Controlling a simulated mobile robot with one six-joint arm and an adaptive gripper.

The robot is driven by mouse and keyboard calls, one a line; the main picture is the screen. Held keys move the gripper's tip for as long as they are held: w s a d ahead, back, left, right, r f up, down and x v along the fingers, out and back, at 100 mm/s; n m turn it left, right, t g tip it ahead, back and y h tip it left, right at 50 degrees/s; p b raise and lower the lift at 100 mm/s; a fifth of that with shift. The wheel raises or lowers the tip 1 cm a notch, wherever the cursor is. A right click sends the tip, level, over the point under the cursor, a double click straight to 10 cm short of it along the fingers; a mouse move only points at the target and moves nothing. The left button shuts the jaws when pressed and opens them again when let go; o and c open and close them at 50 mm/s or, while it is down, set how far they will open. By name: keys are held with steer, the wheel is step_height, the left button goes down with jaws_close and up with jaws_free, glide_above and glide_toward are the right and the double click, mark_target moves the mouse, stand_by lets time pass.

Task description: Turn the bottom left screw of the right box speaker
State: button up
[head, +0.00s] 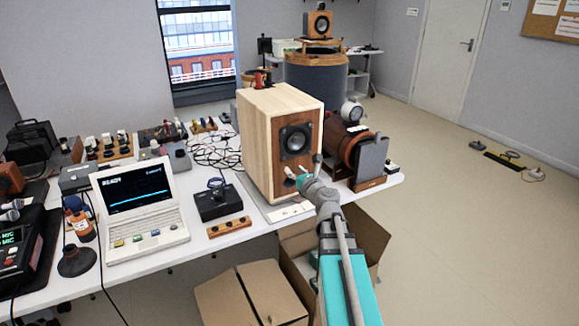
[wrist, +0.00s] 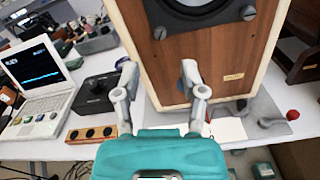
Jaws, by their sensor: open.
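The wooden box speaker (head: 270,140) stands upright on the table, with a pale cabinet and a brown front. Its dark driver (head: 295,140) is high on that front. In the wrist view, the brown front (wrist: 215,60) fills the upper middle and the driver's lower edge (wrist: 195,12) is cut off at the top. A small round screw head (wrist: 160,33) shows at the driver frame's lower left corner and another (wrist: 248,13) at its lower right. My gripper (head: 297,173) is open and empty before the lower front. Its fingers (wrist: 159,72) are below the left screw; contact cannot be told.
A laptop (head: 140,205), a black box (head: 215,202) and a wooden block with knobs (head: 229,227) lie left of the speaker. A brown drum-shaped device (head: 345,140) stands close on its right.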

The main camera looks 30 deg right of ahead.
steer(key=shift+s, duration=2.8)
steer(key=s+a+f+n+g+y, duration=0.1)
steer(key=a+f+n+g+y, duration=0.3)
steer(key=a+n, duration=0.55)
steer(key=s+a+f+n+g+y, duration=0.15)
steer(key=a+f+n+g, duration=0.35)
steer(key=a+n, duration=0.5)
steer(key=s+a+f+n+g+h, duration=0.3)
steer(key=s+f+n+g+h, duration=0.3)
steer(key=n, duration=1.2)
steer(key=shift+s+f+g, duration=1.5)
steer(key=shift+s+f, duration=0.3)
steer(key=shift+s, duration=0.85)
steer(key=shift+n, duration=0.25)
